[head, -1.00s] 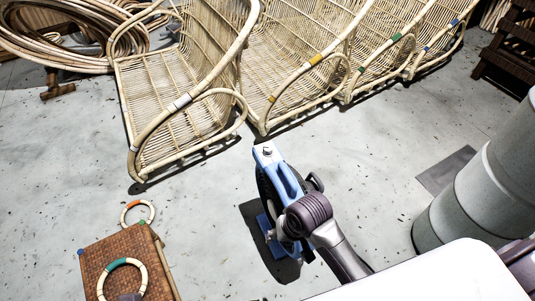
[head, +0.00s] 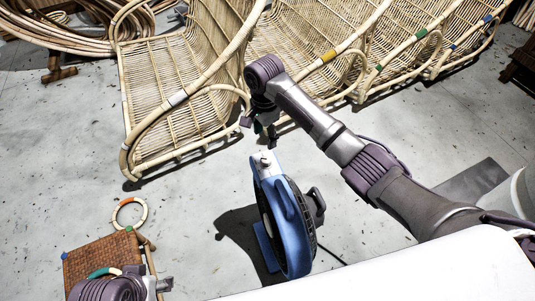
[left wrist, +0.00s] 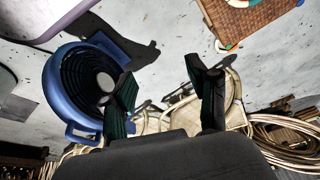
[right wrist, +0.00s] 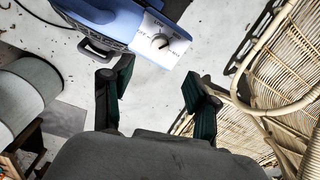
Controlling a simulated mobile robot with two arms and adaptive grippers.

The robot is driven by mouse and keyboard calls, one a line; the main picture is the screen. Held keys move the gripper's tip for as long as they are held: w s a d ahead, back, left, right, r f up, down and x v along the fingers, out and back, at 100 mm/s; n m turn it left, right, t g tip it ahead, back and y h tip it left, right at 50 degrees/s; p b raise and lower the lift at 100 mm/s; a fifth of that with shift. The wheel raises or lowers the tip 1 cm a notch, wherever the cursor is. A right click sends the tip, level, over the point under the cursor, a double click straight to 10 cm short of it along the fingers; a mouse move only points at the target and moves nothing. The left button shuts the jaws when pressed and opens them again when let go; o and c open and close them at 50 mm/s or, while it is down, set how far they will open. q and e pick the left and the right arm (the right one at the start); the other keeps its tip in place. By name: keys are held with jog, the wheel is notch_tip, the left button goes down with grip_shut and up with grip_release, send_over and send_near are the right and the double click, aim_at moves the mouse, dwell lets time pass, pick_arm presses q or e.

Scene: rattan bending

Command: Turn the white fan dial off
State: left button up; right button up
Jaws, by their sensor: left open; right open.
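The blue fan (head: 290,225) stands on the floor, with a white panel on its top. The dial (right wrist: 159,41) is a small round knob on that panel, with printed marks around it; I cannot read clearly which mark it points to. It is small in the head view (head: 265,158). My right gripper (head: 266,136) is open and empty, just above and beyond the panel, apart from the dial. My left gripper (head: 165,285) is open and empty at the lower left; the fan shows at left in its wrist view (left wrist: 95,85).
Rattan chair frames (head: 175,90) stand in a row behind the fan. A woven box (head: 92,255) with rattan rings is at the lower left. A grey drum (right wrist: 30,95) stands at left in the right wrist view. The floor between box and fan is clear.

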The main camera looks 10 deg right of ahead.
jog(key=b, duration=0.1)
send_over(266, 160)
notch_tip(266, 160, down, 4)
jog(key=shift+f, duration=0.2)
jog(key=shift+w+f+b, duration=0.1)
jog(key=shift+f+b, duration=0.3)
jog(key=shift+f, duration=0.5)
notch_tip(266, 160, down, 5)
jog(key=shift+f+b, duration=0.15)
jog(key=shift+b, duration=0.9)
jog(key=shift+f, duration=0.15)
pick_arm(q)
jog(key=w+d+r+t+h, duration=0.1)
jog(key=w+d+r+t, duration=0.1)
jog(key=w+t, duration=0.3)
jog(key=w+d+r+t+h, duration=0.1)
jog(key=w+d+r+t, duration=0.2)
jog(key=w, duration=0.6)
notch_tip(266, 160, up, 2)
jog(key=shift+r+m+t+h, duration=0.25)
jog(key=shift+m+t+h, duration=0.05)
jog(key=shift+t, duration=0.6)
